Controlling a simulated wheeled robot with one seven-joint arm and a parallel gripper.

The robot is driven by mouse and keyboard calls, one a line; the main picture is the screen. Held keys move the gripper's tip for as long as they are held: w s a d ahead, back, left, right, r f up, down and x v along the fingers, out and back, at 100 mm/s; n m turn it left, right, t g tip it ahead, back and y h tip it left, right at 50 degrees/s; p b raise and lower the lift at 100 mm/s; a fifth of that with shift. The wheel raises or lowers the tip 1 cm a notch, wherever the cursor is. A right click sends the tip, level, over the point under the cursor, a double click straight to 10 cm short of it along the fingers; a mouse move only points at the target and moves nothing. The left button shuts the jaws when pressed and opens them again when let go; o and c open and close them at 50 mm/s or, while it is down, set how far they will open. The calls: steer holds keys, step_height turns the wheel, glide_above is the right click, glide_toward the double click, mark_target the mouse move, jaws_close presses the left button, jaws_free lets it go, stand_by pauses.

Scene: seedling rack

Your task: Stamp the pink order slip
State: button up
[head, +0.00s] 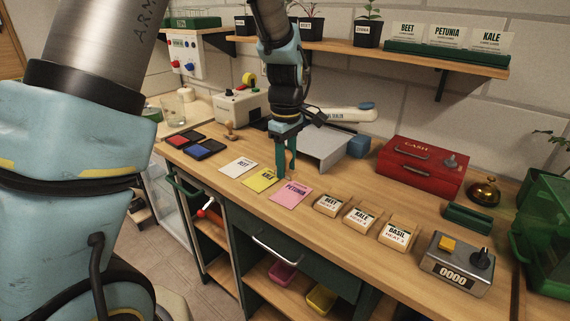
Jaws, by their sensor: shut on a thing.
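The pink order slip (290,194), marked PETUNIA, lies flat on the wooden counter, the rightmost of three slips. My gripper (290,174) points down over its back edge. The teal fingers are shut on a small tan thing that looks like a wooden stamp, mostly hidden by the fingers. I cannot tell whether it touches the slip. Another wooden-handled stamp (230,131) stands behind the slips. A red ink pad (186,140) and a blue ink pad (206,149) lie open to the left.
A white BEET slip (238,166) and a yellow KALE slip (260,180) lie left of the pink one. Several labelled seed packs (360,218) stand to the right. A grey sealer (318,147) and a red cash box (421,168) stand behind. A counter device (457,262) sits at front right.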

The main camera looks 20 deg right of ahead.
mark_target(286, 198)
steer(key=shift+f, duration=0.15)
steer(key=shift+f+b, duration=2.5)
steer(key=shift+f, duration=0.35)
steer(key=shift+f, duration=0.55)
steer(key=shift+r, duration=0.1)
steer(key=shift+r+p, duration=2.85)
steer(key=shift+r, duration=0.6)
